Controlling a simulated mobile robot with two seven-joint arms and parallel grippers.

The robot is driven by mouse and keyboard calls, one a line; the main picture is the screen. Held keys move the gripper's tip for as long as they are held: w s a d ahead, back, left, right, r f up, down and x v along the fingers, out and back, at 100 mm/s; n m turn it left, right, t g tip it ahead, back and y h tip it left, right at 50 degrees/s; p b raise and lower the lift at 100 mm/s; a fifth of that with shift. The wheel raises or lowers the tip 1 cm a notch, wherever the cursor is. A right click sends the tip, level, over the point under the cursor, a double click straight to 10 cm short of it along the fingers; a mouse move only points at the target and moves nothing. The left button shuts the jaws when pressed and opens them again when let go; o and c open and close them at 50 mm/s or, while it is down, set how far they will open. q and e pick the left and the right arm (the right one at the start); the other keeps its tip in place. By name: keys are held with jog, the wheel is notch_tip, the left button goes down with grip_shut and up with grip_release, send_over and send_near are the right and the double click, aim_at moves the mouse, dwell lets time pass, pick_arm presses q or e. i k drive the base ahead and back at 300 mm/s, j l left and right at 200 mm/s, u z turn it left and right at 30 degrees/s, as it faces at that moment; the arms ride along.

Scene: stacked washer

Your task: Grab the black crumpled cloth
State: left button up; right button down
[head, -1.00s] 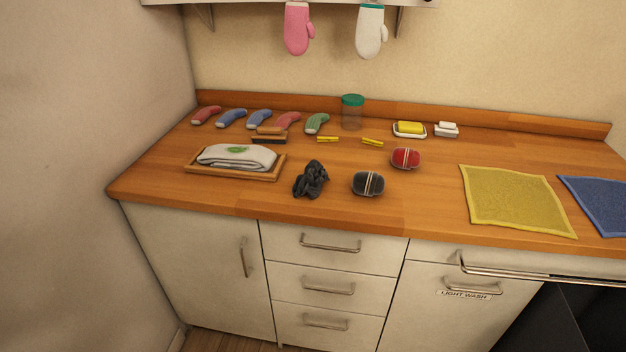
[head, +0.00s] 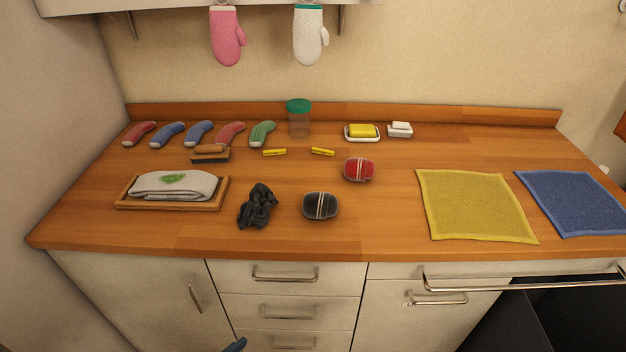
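The black crumpled cloth (head: 257,207) lies in a small heap near the front edge of the wooden counter, left of centre in the head view. It sits between a wooden tray on its left and a dark rolled bundle on its right, apart from both. A small dark blue tip (head: 236,345) shows at the bottom edge, well below the cloth in front of the drawers. It appears to be the end of my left gripper; the rest is out of frame. My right gripper is not in view.
The tray (head: 122,203) holds a folded white towel. A dark bundle (head: 320,206) and a red bundle (head: 359,169) are to the right. Several socks, a brush (head: 210,154) and a jar (head: 299,119) stand behind. The counter in front of the cloth is bare.

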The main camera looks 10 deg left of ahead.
aim_at(256, 210)
jog(key=j+z, duration=0.25)
jog(key=i+j+z, duration=0.1)
jog(key=j+z, duration=0.15)
jog(key=k+j+z, duration=0.15)
jog(key=j, duration=0.15)
jog(key=j+z, duration=0.15)
jog(key=j, duration=0.15)
